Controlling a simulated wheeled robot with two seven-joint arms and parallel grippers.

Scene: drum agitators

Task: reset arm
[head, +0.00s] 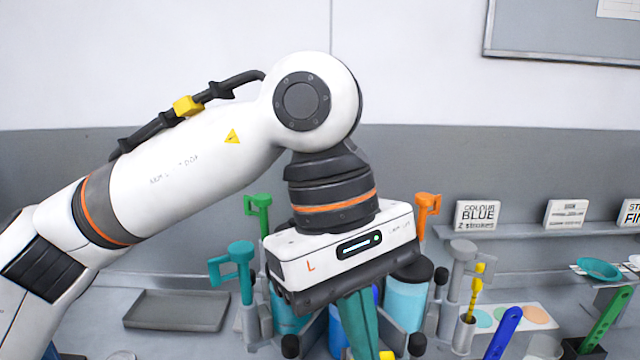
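My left arm comes in from the left, and its gripper (345,262), marked L, points downward at the centre, over the drum agitator stand. A teal tapered piece (358,325) shows right below the gripper body. I cannot tell whether it is held or only stands behind, and the fingertips cannot be made out. Around the gripper stand a drum of light blue liquid (405,300), a green crank handle (260,205), an orange crank handle (427,205), a teal crank handle (240,262) and a grey crank handle (461,260). My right gripper is not in view.
A grey empty tray (178,310) lies at the left. At the right are a COLOUR BLUE sign (478,215) on a ledge, a yellow tool (475,295) in a holder, a blue handle (503,333), a green handle (606,318) and a teal dish (599,268).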

